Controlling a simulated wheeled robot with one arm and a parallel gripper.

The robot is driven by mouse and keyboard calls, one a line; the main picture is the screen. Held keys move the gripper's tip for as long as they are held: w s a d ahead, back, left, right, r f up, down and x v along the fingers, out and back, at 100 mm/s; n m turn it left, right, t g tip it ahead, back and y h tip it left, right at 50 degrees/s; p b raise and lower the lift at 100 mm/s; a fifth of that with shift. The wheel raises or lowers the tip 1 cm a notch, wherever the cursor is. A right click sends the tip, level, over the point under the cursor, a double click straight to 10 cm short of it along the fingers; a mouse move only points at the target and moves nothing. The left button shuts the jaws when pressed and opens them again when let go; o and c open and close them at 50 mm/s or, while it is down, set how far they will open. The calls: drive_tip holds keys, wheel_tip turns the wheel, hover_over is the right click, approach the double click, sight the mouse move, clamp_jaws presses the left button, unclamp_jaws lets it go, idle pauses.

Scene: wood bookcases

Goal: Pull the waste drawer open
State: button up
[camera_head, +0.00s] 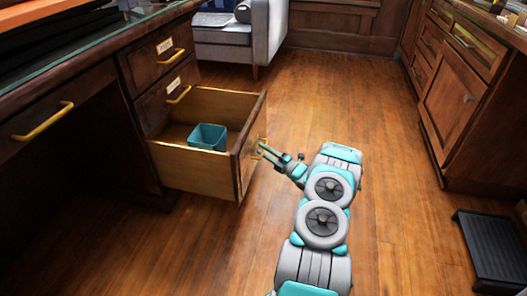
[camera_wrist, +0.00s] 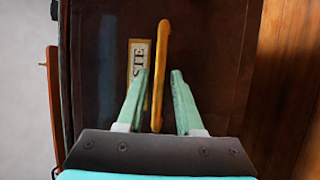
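The waste drawer (camera_head: 185,168) is the lowest drawer of the dark wood desk and stands far out, showing its light wood inside. A teal bin (camera_head: 207,137) sits in it. Its front (camera_wrist: 215,60) fills much of the wrist view, with a label (camera_wrist: 138,60) whose visible letters read "STE". My gripper (camera_head: 263,150) is at the outer face of the drawer front. In the wrist view, my gripper's fingers (camera_wrist: 160,74) stand apart on both sides of the yellow handle (camera_wrist: 161,50), with narrow gaps beside it.
Two closed drawers with yellow handles (camera_head: 172,57) sit above. A grey armchair (camera_head: 265,30) stands behind. Wood cabinets (camera_head: 455,90) line the right side, with a black step stool (camera_head: 492,250) in front. The wood floor (camera_head: 330,100) between desk and cabinets is clear around my arm.

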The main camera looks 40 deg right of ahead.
drive_tip(key=shift+o, duration=0.4)
drive_tip(key=v, duration=0.7)
drive_tip(key=shift+s+p, duration=0.4)
drive_tip(key=shift+d, duration=0.1)
